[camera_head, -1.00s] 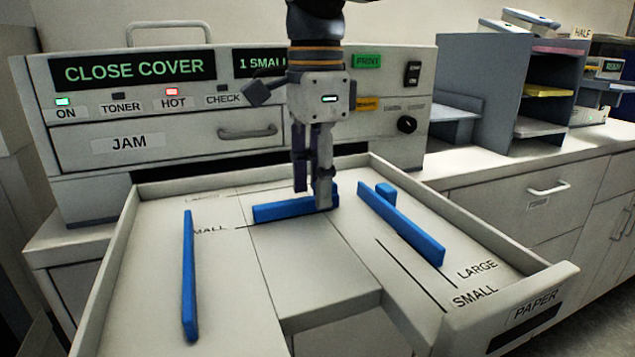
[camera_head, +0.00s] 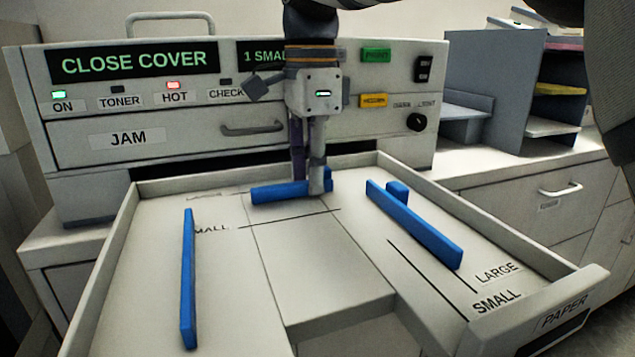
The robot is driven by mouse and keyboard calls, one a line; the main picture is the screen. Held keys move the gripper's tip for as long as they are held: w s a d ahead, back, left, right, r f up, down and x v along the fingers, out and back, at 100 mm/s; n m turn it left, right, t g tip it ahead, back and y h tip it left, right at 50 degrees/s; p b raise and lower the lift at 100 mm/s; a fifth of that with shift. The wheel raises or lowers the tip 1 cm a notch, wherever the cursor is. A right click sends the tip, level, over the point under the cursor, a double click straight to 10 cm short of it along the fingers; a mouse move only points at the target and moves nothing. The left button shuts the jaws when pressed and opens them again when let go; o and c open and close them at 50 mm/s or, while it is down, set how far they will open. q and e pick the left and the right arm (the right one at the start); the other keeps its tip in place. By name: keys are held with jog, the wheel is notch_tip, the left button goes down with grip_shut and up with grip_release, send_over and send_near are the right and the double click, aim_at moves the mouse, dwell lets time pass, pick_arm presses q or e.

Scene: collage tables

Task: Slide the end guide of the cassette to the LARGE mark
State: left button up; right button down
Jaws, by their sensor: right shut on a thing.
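The paper cassette (camera_head: 110,262) is a pulled-out pale drawer. Its blue end guide (camera_head: 278,192) is a low bar with an upright tab, lying across the far middle. My right gripper (camera_head: 310,184) points down and is shut on the guide's tab at its right end. The SMALL line (camera_head: 285,218) is bare, on the near side of the guide. A farther line with a faint, unreadable label (camera_head: 203,194) runs in from the left toward the guide; the guide hides where it continues. My left gripper is not in view.
A blue side guide (camera_head: 188,280) stands at the left and another (camera_head: 415,225) at the right, beside floor lines labelled LARGE (camera_head: 497,272) and SMALL (camera_head: 496,301). The machine front (camera_head: 180,145) rises close behind the gripper. The cassette floor's near middle is clear.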

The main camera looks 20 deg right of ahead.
jog(key=shift+w, duration=0.1)
jog(key=c, duration=1.6)
grip_release()
jog(key=shift+o, duration=0.2)
notch_tip(320, 180, up, 8)
jog(key=shift+f, duration=0.2)
